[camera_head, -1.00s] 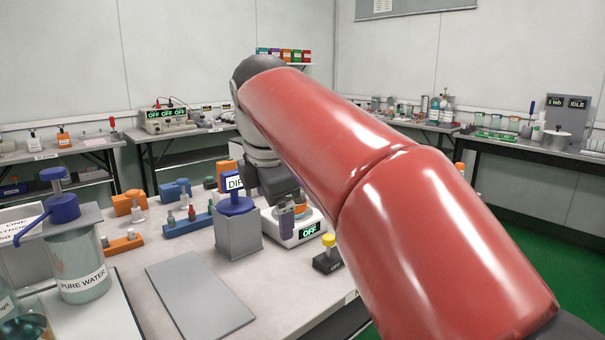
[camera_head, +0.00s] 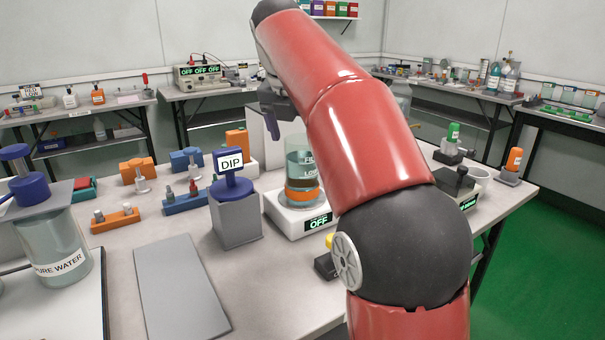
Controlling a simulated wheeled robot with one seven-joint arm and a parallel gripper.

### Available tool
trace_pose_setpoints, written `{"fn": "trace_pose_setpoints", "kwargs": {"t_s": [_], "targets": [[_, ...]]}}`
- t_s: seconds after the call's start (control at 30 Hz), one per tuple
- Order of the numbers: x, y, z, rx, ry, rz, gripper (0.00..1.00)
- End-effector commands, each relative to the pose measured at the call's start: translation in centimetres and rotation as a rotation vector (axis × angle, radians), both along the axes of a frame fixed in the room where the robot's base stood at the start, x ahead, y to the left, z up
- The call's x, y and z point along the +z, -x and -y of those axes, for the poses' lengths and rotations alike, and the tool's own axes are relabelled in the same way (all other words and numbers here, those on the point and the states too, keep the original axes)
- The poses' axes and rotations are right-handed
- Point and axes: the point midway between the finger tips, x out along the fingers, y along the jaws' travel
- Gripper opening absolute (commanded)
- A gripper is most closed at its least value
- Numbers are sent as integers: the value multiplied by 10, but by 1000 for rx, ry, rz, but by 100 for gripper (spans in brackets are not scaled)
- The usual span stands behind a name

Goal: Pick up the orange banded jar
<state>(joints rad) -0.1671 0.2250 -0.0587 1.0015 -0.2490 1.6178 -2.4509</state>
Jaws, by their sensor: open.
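A clear glass jar with an orange band (camera_head: 302,192) near its base stands upright on a white plate device (camera_head: 285,219) whose display reads OFF. It holds greenish liquid, and my red arm covers part of its right side. My gripper (camera_head: 271,122) is dark and seen from behind, up and to the left of the jar, apart from it in the picture. Nothing shows between its fingers, though they are small and partly hidden by my arm.
A grey block with a blue DIP sign (camera_head: 233,186) stands close left of the jar. A flat grey plate (camera_head: 180,285) lies in front. A blue rack (camera_head: 186,201) and a pure water jar (camera_head: 55,245) are at left. An orange-capped bottle (camera_head: 514,160) stands at right.

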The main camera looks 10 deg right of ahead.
Motion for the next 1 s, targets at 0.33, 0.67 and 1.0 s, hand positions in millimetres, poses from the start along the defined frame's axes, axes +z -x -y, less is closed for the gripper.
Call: {"fn": "trace_pose_setpoints", "kwargs": {"t_s": [0.33, 0.67, 1.0], "targets": [[-32, -9, 6, -1, -2, 0, 88], [-31, -9, 6, -1, -1, 1, 64], [-31, -9, 6, -1, -1, 1, 20]]}}
